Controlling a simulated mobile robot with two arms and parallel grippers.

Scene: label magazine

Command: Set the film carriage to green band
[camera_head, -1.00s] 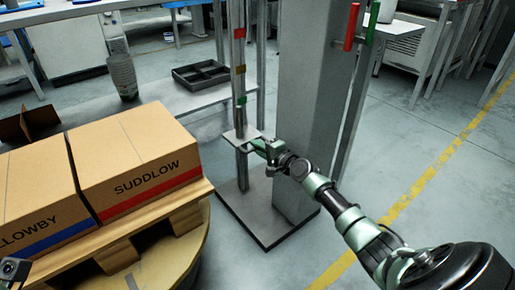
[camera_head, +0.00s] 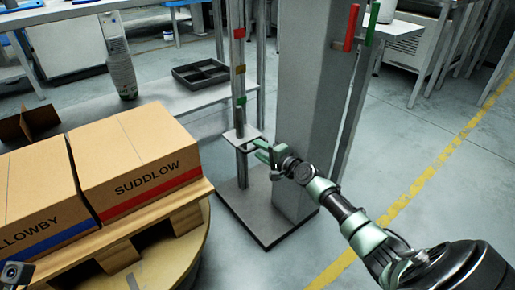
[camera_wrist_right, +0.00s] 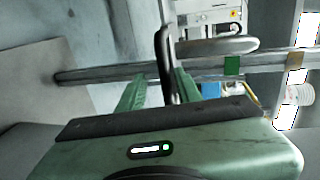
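The film carriage (camera_head: 243,134) is a light plate on a thin upright rail. It sits below the rail's green band (camera_head: 241,101). A brownish band (camera_head: 240,69) and a red band (camera_head: 239,33) are higher up. My right gripper (camera_head: 249,151) is at the carriage, its green fingers spread. In the right wrist view the rail lies sideways, with the green band (camera_wrist_right: 231,65) right of the fingers. A dark upright handle-like piece (camera_wrist_right: 166,65) stands between the fingers, with gaps beside it. Only a small part of my left arm shows at the lower left; its fingers are out of frame.
A thick grey column (camera_head: 305,110) stands right of the rail on a dark-edged base plate (camera_head: 250,212). A red handle (camera_head: 352,27) and a green one are higher up. The SUDDLOW box (camera_head: 140,160) and another box rest on a pallet at left. A black tray (camera_head: 203,74) lies behind.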

